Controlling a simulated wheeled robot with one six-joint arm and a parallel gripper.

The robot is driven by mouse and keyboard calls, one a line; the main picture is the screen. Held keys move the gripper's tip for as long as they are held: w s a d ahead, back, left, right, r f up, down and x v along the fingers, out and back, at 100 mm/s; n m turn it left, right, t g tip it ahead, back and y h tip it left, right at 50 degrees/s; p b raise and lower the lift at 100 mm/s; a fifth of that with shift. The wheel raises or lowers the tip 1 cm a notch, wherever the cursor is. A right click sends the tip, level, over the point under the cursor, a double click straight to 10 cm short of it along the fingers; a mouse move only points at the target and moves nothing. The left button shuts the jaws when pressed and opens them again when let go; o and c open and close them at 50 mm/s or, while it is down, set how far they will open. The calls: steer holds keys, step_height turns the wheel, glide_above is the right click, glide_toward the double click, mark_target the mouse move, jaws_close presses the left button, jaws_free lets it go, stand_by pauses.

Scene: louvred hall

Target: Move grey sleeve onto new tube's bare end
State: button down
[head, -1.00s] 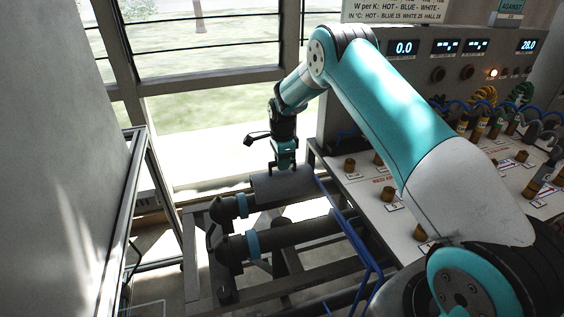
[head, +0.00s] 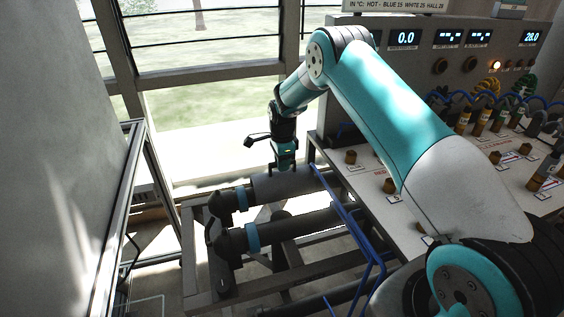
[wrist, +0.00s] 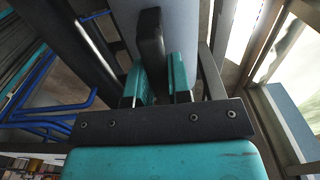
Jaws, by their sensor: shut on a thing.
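The grey sleeve (head: 265,190) lies around the upper of two dark tubes in the head view, just right of that tube's blue band (head: 241,198). In the wrist view the sleeve is the pale grey surface (wrist: 190,25) behind the fingers. My gripper (head: 284,166) is above the sleeve, pointing down. In the wrist view its teal fingers (wrist: 160,82) are on either side of a dark upright tab (wrist: 150,38) on the sleeve and are shut on it. The lower tube (head: 300,224) runs alongside, with its own blue band (head: 252,237). I cannot tell which tube is the new one.
A dark frame (head: 205,297) carries the tubes. Blue hoses (head: 352,222) pass close on the right. A white bench (head: 365,178) with brass fittings and a display panel (head: 450,60) stand to the right. A grey panel (head: 50,150) stands left, windows behind.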

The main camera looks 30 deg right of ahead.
steer(key=shift+f+b, duration=0.8)
steer(key=shift+f, duration=0.45)
steer(key=shift+r, duration=0.1)
steer(key=c, duration=1)
jaws_free()
steer(key=shift+r, duration=0.1)
steer(key=shift+r+p, duration=2.25)
steer(key=shift+r, duration=1.15)
